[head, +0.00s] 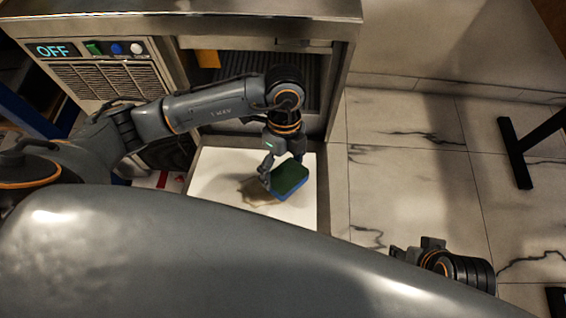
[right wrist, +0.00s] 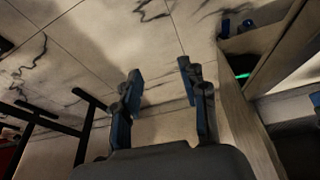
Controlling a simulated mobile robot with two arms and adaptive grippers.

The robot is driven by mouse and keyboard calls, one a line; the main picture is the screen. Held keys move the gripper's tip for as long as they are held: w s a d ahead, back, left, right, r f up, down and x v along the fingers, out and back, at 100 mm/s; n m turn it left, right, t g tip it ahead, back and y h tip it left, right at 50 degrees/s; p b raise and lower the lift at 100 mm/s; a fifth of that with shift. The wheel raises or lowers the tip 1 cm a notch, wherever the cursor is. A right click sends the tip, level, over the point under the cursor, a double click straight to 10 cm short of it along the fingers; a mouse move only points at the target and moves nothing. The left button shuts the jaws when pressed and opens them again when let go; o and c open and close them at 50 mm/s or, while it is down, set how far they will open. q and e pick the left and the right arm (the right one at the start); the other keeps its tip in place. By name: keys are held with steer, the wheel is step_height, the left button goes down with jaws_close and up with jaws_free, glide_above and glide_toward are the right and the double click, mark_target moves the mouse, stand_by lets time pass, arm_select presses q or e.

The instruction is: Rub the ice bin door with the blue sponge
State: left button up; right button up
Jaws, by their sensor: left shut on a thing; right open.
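The ice bin door (head: 225,170) is a white panel with a grey frame below the machine's opening, and a brown smear marks its middle. My left gripper (head: 279,168) is shut on the blue sponge (head: 289,181), which has a green top face and a blue side. The sponge is over the right part of the door beside the smear; I cannot tell whether it touches the panel. My right gripper (head: 408,252) is off to the right above the floor. In the right wrist view its fingers (right wrist: 160,88) are apart with nothing between them.
The ice machine (head: 105,80) stands behind, with an OFF display (head: 52,50), coloured buttons and a vent grille. An orange-yellow item (head: 208,59) shows at its opening. Black stand legs (head: 517,152) are at the right. The marble-tiled floor (head: 400,170) between is clear.

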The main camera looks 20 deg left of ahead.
arm_select(q)
steer(key=shift+s+f+b, duration=0.1)
steer(key=shift+f+b, duration=0.35)
steer(key=shift+f, duration=0.2)
steer(key=shift+d+f, duration=0.1)
steer(key=shift+f, duration=0.15)
steer(key=shift+s, duration=0.1)
arm_select(e)
steer(key=w+a+t, duration=0.1)
steer(key=w+t, duration=0.2)
steer(key=w, duration=0.3)
steer(key=shift+a+r+y, duration=0.4)
arm_select(q)
steer(key=shift+f+b, duration=0.15)
steer(key=shift+b, duration=0.15)
arm_select(e)
steer(key=shift+w+a+r+t, duration=0.1)
steer(key=shift+w+t, duration=0.15)
steer(key=shift+t, duration=0.05)
arm_select(q)
steer(key=shift+f, duration=0.25)
arm_select(e)
steer(key=shift+w+a+r+t, duration=0.2)
steer(key=shift+w+r+t, duration=0.1)
steer(key=shift+w, duration=0.2)
